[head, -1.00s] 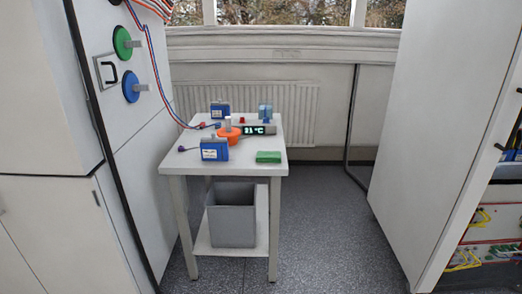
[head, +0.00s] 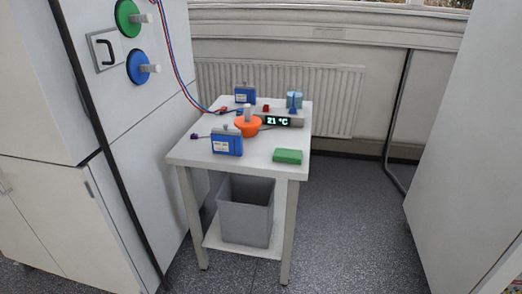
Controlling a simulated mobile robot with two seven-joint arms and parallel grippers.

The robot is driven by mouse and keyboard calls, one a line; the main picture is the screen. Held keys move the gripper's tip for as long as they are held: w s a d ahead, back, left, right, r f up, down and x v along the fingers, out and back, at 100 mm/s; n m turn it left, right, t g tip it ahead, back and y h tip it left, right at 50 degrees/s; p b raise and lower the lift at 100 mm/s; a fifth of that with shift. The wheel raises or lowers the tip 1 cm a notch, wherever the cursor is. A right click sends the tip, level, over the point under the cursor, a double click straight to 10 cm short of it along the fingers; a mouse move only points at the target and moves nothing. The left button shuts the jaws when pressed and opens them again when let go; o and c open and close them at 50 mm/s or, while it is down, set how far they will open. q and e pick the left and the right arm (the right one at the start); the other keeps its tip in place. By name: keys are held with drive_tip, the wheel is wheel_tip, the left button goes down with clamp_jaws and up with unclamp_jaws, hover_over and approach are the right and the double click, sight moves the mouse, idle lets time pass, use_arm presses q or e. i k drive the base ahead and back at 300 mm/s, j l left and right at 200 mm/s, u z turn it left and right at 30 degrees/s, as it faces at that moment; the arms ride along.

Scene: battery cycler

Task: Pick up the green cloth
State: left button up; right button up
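The green cloth (head: 288,156) lies folded flat in a small block on the white table (head: 195,155), near its front right corner. Nothing covers it. Neither of my grippers shows in the head view, and nothing is touching the cloth.
On the table are two blue battery packs (head: 227,142), an orange round object (head: 248,126) and a display reading 21 °C (head: 281,121). A grey bin (head: 246,212) stands on the lower shelf. White cabinets flank both sides. The floor (head: 350,225) right of the table is clear.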

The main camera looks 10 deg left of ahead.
sight(281, 154)
drive_tip(key=i+l+u, duration=0.25)
drive_tip(key=u, duration=0.2)
drive_tip(key=i+l+u, duration=0.2)
drive_tip(key=l+u, duration=0.3)
drive_tip(key=i+l+u, duration=0.15)
drive_tip(key=l+u, duration=0.3)
